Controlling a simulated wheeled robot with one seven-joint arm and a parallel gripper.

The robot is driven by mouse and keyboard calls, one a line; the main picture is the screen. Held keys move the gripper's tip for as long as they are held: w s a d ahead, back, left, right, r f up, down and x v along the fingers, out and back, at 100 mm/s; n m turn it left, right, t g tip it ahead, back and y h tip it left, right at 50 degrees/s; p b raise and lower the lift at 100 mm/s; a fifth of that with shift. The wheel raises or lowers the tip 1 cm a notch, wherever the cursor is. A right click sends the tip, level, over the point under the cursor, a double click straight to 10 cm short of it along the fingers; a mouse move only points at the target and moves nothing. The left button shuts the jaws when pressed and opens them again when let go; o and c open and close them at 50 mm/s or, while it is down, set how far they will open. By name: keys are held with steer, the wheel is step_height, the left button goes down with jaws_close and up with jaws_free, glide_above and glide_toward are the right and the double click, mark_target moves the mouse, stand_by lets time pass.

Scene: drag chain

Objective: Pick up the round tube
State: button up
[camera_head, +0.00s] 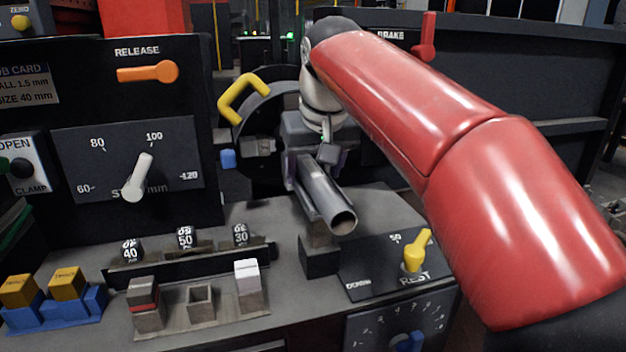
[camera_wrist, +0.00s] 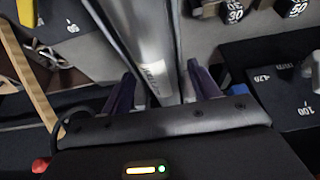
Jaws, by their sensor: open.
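The round tube (camera_head: 335,205) is a grey metal pipe with its open end facing the front right. It lies on a small dark stand on the grey bench. In the wrist view, the tube (camera_wrist: 150,45) runs up the picture between the fingers. My gripper (camera_head: 315,163) is at the tube's rear part, with its purple-grey fingers on either side. In the wrist view my gripper (camera_wrist: 162,75) is open, with the tube between its fingertips; I cannot tell whether either finger touches it. The tube's rear end is hidden by my gripper.
A yellow REST lever (camera_head: 415,252) stands right of the tube. A rack with number tags (camera_head: 186,240) and small blocks (camera_head: 247,275) is at the left front. A yellow handle (camera_head: 243,96) and a dial panel (camera_head: 130,160) stand behind and left.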

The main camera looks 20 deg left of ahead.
jaws_close()
steer(key=shift+r, duration=0.1)
stand_by(0.4)
